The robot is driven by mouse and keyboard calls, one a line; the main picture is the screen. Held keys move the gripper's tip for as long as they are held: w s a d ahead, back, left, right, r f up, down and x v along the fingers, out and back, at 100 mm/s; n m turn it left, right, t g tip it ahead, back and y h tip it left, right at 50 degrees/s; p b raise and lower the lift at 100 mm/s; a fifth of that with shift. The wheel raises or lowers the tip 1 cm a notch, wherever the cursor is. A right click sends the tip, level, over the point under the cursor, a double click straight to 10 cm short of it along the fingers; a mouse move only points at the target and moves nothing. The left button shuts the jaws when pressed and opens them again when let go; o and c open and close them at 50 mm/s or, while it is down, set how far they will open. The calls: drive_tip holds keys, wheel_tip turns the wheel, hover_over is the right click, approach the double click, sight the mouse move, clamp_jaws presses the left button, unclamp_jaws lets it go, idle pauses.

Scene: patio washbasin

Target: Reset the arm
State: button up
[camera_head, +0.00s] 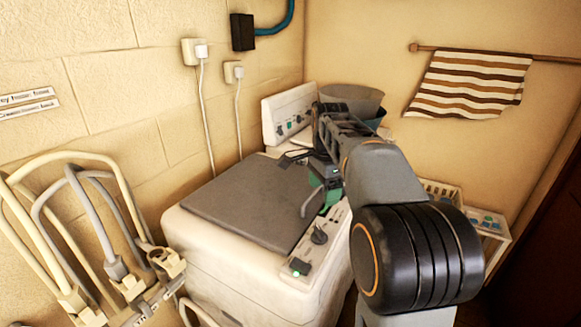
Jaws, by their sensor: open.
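My arm (385,180) rises from the lower right and reaches out over the right side of a white washing machine (250,262). Its large black ringed joint fills the lower right of the view. My gripper (318,198) is at the far end, above the machine's right edge near the control strip. It has green and grey parts and is open, with nothing visible between its fingers. Part of it is hidden behind my arm links.
The machine has a flat grey lid (250,200) and a knobbed control strip (318,238). Another control panel (290,112) and a grey tub (352,98) stand behind. Looped hoses (75,220) are at left. A striped towel (470,82) hangs at right. A white rack (487,222) stands below.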

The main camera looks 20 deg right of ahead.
drive_tip(key=s+a+f+n, duration=0.1)
drive_tip(key=s+f+n, duration=0.2)
drive_tip(key=n, duration=0.1)
drive_tip(key=s+a+f+n+t, duration=0.1)
drive_tip(key=s+a+f+n, duration=0.1)
drive_tip(key=n, duration=0.3)
drive_tip(key=s+a+f+n+t, duration=0.1)
drive_tip(key=s+a+f+n, duration=0.1)
drive_tip(key=s+f+n, duration=0.1)
drive_tip(key=shift+s+a+f+n, duration=0.15)
drive_tip(key=shift+f+n, duration=0.1)
drive_tip(key=shift+n, duration=0.3)
drive_tip(key=shift+s+a+f+n, duration=0.15)
drive_tip(key=shift+f+n, duration=0.1)
drive_tip(key=shift+n, duration=0.3)
drive_tip(key=s+a+f+n+t, duration=0.1)
drive_tip(key=s+a+n+t, duration=0.1)
drive_tip(key=s, duration=0.5)
drive_tip(key=shift+s+a+f+n, duration=0.3)
drive_tip(key=shift+a+n, duration=0.3)
drive_tip(key=shift+a, duration=0.35)
drive_tip(key=shift+r, duration=0.1)
